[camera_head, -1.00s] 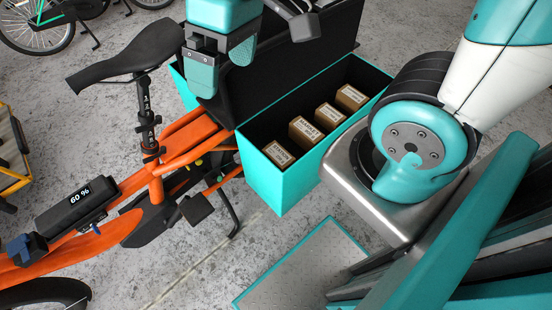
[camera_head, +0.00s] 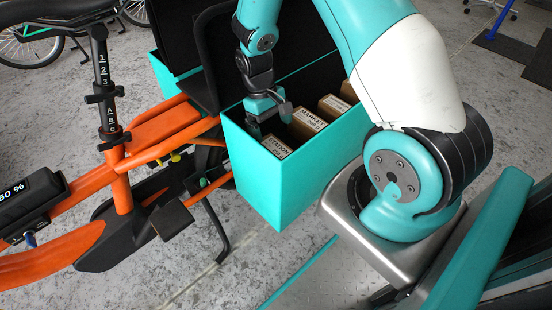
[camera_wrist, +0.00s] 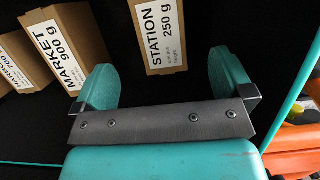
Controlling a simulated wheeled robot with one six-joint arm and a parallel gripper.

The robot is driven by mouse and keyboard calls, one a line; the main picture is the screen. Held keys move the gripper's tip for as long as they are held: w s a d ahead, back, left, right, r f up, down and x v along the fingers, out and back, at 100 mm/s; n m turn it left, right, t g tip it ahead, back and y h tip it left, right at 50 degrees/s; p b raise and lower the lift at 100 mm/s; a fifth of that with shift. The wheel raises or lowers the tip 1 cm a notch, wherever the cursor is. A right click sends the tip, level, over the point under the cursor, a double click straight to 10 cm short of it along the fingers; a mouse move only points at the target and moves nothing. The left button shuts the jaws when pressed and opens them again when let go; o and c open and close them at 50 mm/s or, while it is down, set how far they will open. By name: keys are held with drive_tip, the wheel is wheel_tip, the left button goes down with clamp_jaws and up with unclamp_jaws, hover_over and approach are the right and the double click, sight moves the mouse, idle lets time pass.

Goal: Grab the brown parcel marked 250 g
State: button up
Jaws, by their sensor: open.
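The brown parcel marked STATION 250 g (camera_head: 276,148) stands at the near left end of the teal box (camera_head: 262,172), its white label facing up. In the wrist view this parcel (camera_wrist: 158,38) lies ahead of the gap between the fingers, its label readable. My gripper (camera_head: 270,112) is open and empty, low over the left end of the box beside the parcel. In the wrist view both teal fingers of my gripper (camera_wrist: 165,80) are apart, with nothing between them. The lower part of the parcel is hidden in the head view.
A parcel marked MARKET 900 g (camera_head: 309,120) stands to the right of the 250 g one, with another parcel (camera_head: 334,105) behind it. At the left edge of the wrist view is a parcel marked 700 g (camera_wrist: 22,62). The orange cargo bike (camera_head: 125,160) is on the left.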

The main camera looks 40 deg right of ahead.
sight(275, 148)
drive_tip(key=x, duration=0.3)
drive_tip(key=b+x, duration=0.1)
drive_tip(key=shift+w+f, duration=0.3)
drive_tip(key=shift+f, duration=0.15)
drive_tip(key=shift+b+x, duration=0.85)
drive_tip(key=shift+x, duration=1.85)
drive_tip(key=shift+a+f, duration=0.1)
drive_tip(key=shift+f, duration=0.1)
drive_tip(key=c, duration=1.1)
drive_tip(key=shift+c, duration=0.2)
